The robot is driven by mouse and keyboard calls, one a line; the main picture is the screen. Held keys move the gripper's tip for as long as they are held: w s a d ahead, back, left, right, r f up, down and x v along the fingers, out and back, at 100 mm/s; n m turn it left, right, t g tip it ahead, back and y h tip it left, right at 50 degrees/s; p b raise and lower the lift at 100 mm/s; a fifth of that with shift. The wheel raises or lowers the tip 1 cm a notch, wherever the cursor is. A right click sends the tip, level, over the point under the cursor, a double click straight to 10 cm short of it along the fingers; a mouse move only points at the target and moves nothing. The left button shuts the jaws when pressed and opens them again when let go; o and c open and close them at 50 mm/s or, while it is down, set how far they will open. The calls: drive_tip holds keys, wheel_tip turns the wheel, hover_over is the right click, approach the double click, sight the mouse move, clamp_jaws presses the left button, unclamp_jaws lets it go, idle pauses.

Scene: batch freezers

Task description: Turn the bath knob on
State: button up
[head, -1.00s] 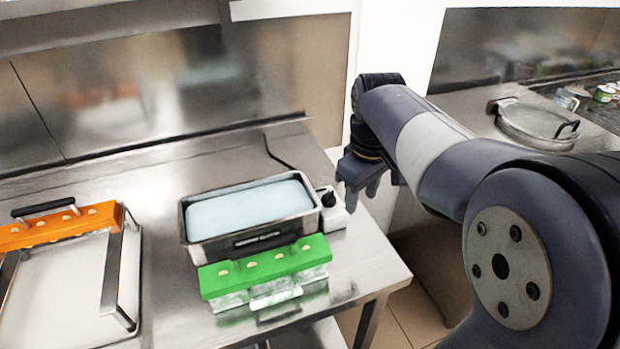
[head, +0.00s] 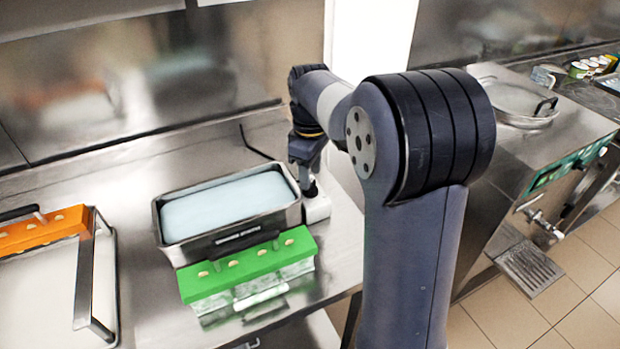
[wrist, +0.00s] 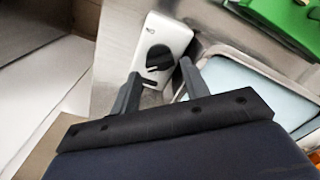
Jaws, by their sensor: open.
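The bath (head: 158,228) is a steel tub of pale blue liquid on the steel table. At its right end is a white control box (head: 318,210). The black knob (wrist: 158,60) shows on the white box (wrist: 166,32) in the wrist view, just beyond and between my fingertips. My gripper (wrist: 158,82) is open, one finger on each side of the knob's near end; I cannot tell if either touches it. In the head view my gripper (head: 305,180) points down over the box and hides most of the knob.
A green-topped mould holder (head: 250,264) stands along the bath's front side. An orange holder (head: 45,232) lies with a framed tray (head: 112,270) at the left. A steel wall stands behind. Bare table lies between tray and bath.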

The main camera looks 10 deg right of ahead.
sight(313, 191)
drive_tip(key=shift+f, duration=1.3)
drive_tip(key=shift+c, duration=0.4)
drive_tip(key=c, duration=0.6)
